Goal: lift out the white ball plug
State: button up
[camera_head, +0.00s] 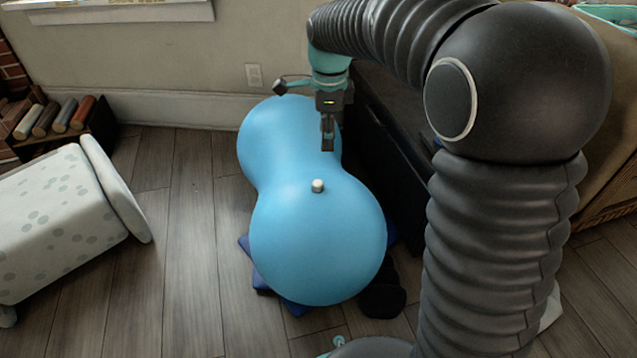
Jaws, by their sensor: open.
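The white ball plug (318,185) sticks up from the top of the blue peanut-shaped exercise ball (310,245), on its nearer lobe. My gripper (328,146) points down over the ball, behind the plug in the picture and apart from it. The gripper is open and empty; its fingers look nearly in line from this side, so the gap between them is hard to see. The plug's lower part, inside the ball, is hidden.
Dark blue mats (263,278) lie under the ball. A dark cabinet (385,140) stands close on the right. A pale spotted stool (62,222) lies at the left, with a log rack (62,135) behind it. The wooden floor (190,250) between is clear.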

aim_at(318, 182)
jog(key=shift+m, duration=0.8)
jog(key=f+b, duration=0.1)
jog(key=f, duration=0.4)
jog(key=w+a+f+b, duration=0.1)
jog(key=f, duration=0.5)
jog(key=a+f+b, duration=0.1)
jog(key=f, duration=0.4)
jog(key=shift+w+f, duration=0.15)
jog(key=shift+w, duration=0.1)
jog(key=c, duration=1)
